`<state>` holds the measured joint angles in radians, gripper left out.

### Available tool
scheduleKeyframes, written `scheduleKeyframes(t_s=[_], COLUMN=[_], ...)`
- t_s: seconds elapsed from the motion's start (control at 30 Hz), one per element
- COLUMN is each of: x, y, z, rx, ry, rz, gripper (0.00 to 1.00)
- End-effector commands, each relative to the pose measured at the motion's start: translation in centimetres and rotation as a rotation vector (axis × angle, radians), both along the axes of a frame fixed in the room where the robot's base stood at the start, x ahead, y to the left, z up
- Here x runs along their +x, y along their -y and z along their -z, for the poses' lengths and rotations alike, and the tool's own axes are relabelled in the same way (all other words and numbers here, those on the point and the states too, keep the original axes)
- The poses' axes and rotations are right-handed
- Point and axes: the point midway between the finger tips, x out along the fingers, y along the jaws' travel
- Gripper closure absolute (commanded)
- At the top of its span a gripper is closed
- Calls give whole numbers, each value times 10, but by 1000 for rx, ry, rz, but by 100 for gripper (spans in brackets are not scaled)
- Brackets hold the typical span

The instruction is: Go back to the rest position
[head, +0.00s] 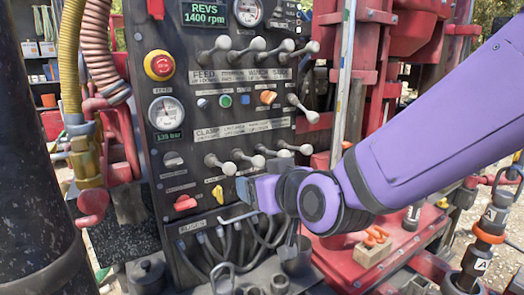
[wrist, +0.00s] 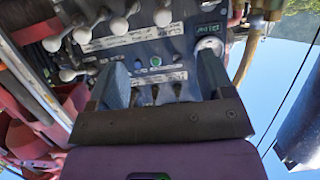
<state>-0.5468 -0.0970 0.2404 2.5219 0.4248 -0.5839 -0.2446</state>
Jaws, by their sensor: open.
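My gripper (head: 246,191) is at the end of my purple arm, which reaches in from the right in the head view. It is in front of the lower part of the dark control panel (head: 140,85), close to the lower row of levers (head: 222,164). In the wrist view my gripper (wrist: 160,85) shows two blue-grey fingers spread apart with nothing between them. The panel (wrist: 185,45) lies beyond the fingers, turned on its side or upside down. I cannot tell from the head view whether a finger touches the panel.
The panel carries an upper lever row (head: 253,44), a red emergency button (head: 159,66), a pressure gauge (head: 166,113), a red switch (head: 185,202) and a yellow switch (head: 218,194). Hoses (head: 70,60) hang at left. A red deck (head: 335,262) holds a wooden block (head: 373,250).

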Motion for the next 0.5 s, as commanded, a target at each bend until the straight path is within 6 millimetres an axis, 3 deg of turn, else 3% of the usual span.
scheduleKeyframes(t_s=[0.03, 0.27, 0.5], x=[4, -7, -53], y=[20, 108, 204], z=[-8, -24, -33], rx=[-11, -96, -175], ry=[-29, -232, -463], rz=[20, 106, 254], gripper=[26, 26, 26])
